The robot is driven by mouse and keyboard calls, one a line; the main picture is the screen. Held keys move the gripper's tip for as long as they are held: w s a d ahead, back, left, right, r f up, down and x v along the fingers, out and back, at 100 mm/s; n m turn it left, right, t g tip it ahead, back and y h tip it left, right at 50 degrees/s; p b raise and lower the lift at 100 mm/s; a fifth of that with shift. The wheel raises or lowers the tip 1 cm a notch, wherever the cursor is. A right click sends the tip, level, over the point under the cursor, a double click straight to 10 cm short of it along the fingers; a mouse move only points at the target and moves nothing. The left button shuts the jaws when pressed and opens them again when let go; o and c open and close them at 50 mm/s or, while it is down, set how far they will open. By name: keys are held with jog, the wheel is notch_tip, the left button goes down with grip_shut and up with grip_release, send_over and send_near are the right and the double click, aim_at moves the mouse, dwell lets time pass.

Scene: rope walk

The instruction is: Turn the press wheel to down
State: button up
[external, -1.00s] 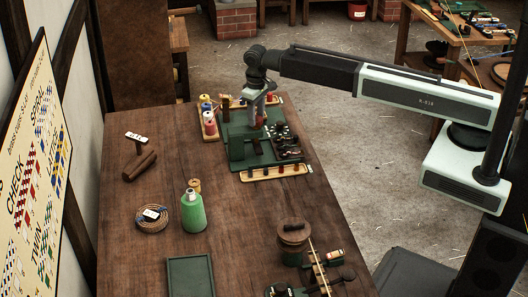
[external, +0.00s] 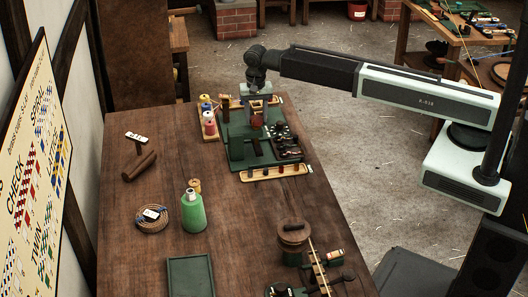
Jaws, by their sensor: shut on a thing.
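A dark green machine (external: 237,125) stands at the far end of the wooden table, with a toothed black wheel (external: 279,130) on its right side. My gripper (external: 257,112) points down over the middle of the machine. It is shut on a small red part there (external: 257,122), which looks like the press wheel. The fingers and the machine frame partly hide this part, so its turned position cannot be read.
Spools (external: 209,124) stand in a rack left of the machine. A wooden strip with dark pegs (external: 275,173) runs along its front. The mid-table is mostly clear.

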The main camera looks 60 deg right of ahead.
aim_at(256, 118)
jog(key=shift+m, duration=0.7)
jog(key=o, duration=1.4)
notch_tip(256, 118, up, 8)
jog(key=p, duration=0.8)
jog(key=shift+f, duration=0.1)
